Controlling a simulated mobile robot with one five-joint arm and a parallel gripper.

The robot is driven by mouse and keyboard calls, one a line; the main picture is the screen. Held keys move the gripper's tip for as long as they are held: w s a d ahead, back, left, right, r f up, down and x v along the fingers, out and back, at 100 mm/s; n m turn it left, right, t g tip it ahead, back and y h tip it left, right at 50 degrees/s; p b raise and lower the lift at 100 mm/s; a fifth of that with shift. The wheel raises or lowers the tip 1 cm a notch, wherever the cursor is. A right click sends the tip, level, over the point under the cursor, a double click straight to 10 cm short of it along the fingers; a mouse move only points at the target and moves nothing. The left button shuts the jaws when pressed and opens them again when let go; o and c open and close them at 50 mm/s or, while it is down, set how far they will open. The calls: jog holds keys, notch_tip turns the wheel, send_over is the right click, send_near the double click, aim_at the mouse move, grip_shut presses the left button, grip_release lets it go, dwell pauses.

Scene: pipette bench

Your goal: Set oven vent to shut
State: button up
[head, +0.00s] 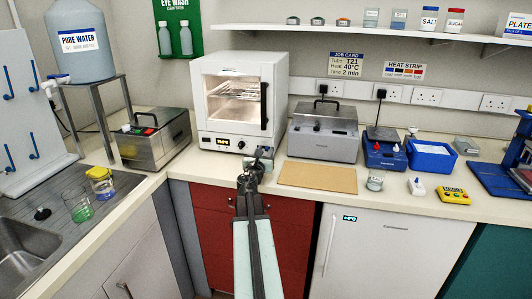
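The oven (278,82) is a white box at the back of the bench, left of centre. Its glass door is closed, with a dark upright handle at the right and wire shelves inside. A lit display and a round knob (241,145) are on its lower front panel. I cannot clearly make out the vent or its setting. My gripper (254,168) is at the bench's front edge, in front of and below the oven's right front corner, apart from the oven. Its fingers are small and dark here, and I cannot tell whether they are open.
A steel lidded bath (155,145) stands left of the oven, and a grey lidded unit (322,135) stands close on its right. A brown board (318,177) lies on the bench right of my gripper. A shelf (400,34) runs above the bench at the right.

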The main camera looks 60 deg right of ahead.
grip_shut()
dwell(1.3)
